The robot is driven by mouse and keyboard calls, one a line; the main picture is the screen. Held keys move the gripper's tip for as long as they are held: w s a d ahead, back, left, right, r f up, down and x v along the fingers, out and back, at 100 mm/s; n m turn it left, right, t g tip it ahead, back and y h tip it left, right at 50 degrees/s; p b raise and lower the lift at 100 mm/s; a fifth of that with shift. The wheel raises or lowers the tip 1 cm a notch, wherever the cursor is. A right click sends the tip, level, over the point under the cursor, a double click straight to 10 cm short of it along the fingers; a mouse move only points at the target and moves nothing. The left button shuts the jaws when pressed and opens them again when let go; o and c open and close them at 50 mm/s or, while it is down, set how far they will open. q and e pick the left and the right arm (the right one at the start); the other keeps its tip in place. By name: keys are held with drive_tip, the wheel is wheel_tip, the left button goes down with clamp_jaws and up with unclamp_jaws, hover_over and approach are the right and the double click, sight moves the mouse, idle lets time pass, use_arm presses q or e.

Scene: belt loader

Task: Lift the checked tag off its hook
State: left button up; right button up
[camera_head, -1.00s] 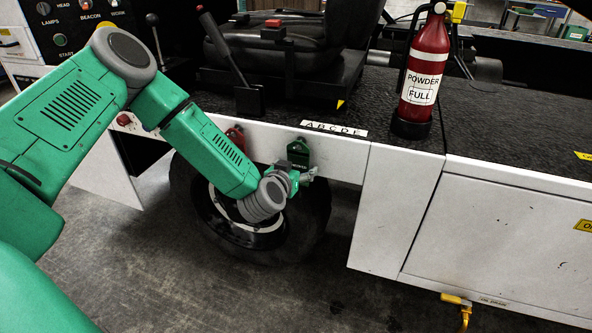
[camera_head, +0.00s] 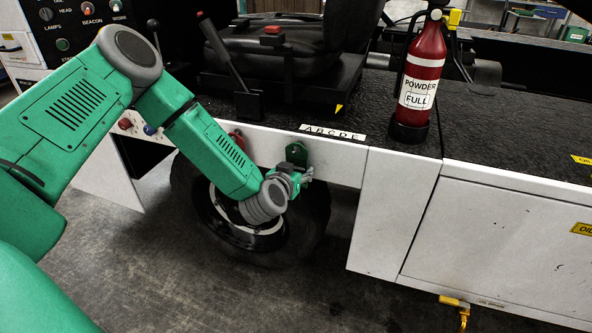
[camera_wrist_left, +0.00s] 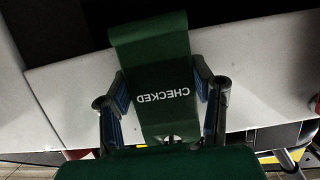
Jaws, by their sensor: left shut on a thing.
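The checked tag (camera_wrist_left: 158,75) is a green plate with white lettering that reads upside down in the left wrist view. My left gripper (camera_wrist_left: 162,88) is shut on it, with one finger along each side edge. In the head view the left gripper (camera_head: 303,177) is at the white side panel of the loader, just below a green piece (camera_head: 297,154). The hook cannot be made out, so I cannot tell whether the tag still touches it. My right gripper is not in view.
A red piece (camera_head: 237,138) hangs left of the green one. A lettered strip (camera_head: 333,133) lies above on the panel edge. A black wheel (camera_head: 250,238) is below the gripper. A red powder extinguisher (camera_head: 424,60) stands on the deck at right. Grey floor is open in front.

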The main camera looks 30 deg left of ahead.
sight(297, 170)
use_arm(q)
drive_tip(key=shift+s+d+r, duration=0.15)
drive_tip(key=shift+s+d, duration=0.1)
drive_tip(key=shift+d, duration=0.05)
drive_tip(key=shift+s+p, duration=0.2)
drive_tip(key=shift+p, duration=0.15)
drive_tip(key=shift+s+r, duration=0.1)
drive_tip(key=shift+s, duration=0.05)
drive_tip(key=shift+s+a, duration=0.2)
drive_tip(key=shift+s+p, duration=0.1)
drive_tip(key=shift+p, duration=0.2)
drive_tip(key=shift+s+d+r+p, duration=0.3)
drive_tip(key=shift+s+d+p, duration=0.1)
drive_tip(key=shift+s+p, duration=0.15)
drive_tip(key=shift+s+r, duration=0.1)
drive_tip(key=shift+s, duration=0.3)
